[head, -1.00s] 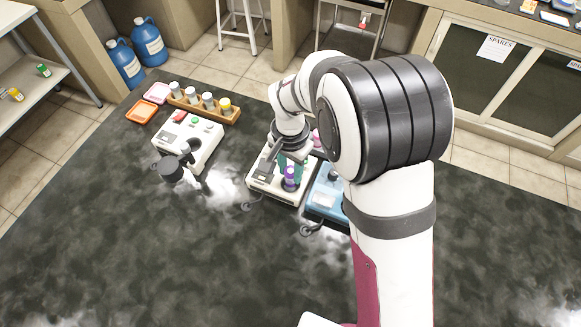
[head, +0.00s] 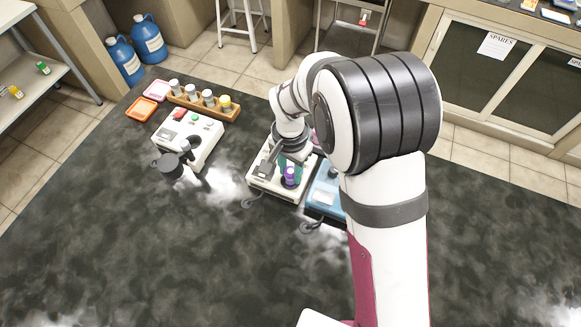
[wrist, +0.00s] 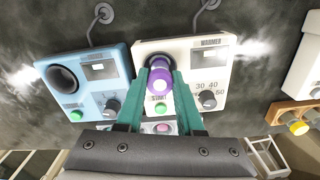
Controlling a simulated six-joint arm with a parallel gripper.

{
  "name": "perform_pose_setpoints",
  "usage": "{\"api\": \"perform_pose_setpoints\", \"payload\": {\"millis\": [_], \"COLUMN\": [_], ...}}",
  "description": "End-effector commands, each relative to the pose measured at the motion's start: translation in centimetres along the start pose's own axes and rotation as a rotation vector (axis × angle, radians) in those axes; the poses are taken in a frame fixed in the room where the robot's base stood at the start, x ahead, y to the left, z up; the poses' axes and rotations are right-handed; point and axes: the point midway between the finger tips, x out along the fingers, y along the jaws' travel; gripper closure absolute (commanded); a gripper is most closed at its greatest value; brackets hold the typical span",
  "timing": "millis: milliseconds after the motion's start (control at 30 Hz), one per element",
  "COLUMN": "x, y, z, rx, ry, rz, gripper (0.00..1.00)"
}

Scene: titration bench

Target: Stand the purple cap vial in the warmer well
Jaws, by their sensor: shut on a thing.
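The purple cap vial (wrist: 160,79) is upright between the teal fingers of my gripper (wrist: 161,74), which is shut on it. In the head view the vial (head: 290,174) is over the white warmer (head: 264,184), with the dark ring of the warmer well (head: 289,184) showing around its lower end. The wrist view shows the warmer (wrist: 193,62) with its label, and a dark rim just beyond the cap. My gripper (head: 292,168) is low over the warmer. The vial's foot is hidden, so I cannot tell how deep it sits.
A blue device (head: 324,200) with its own round well stands close beside the warmer. A white device (head: 200,146) with a dark round part stands to the left. Behind it is a wooden rack (head: 204,108) of several vials. The front of the bench is clear.

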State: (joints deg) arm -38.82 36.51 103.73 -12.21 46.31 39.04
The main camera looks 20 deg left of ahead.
Motion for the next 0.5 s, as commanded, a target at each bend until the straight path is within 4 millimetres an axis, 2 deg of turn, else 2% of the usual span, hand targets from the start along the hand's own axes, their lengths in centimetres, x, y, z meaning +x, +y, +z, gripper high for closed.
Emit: {"api": "perform_pose_setpoints", "payload": {"millis": [500], "x": [1.07], "y": [0.02], "z": [0.02], "rx": [0.001], "ry": [-0.001], "rz": [0.001], "gripper": [0.99]}}
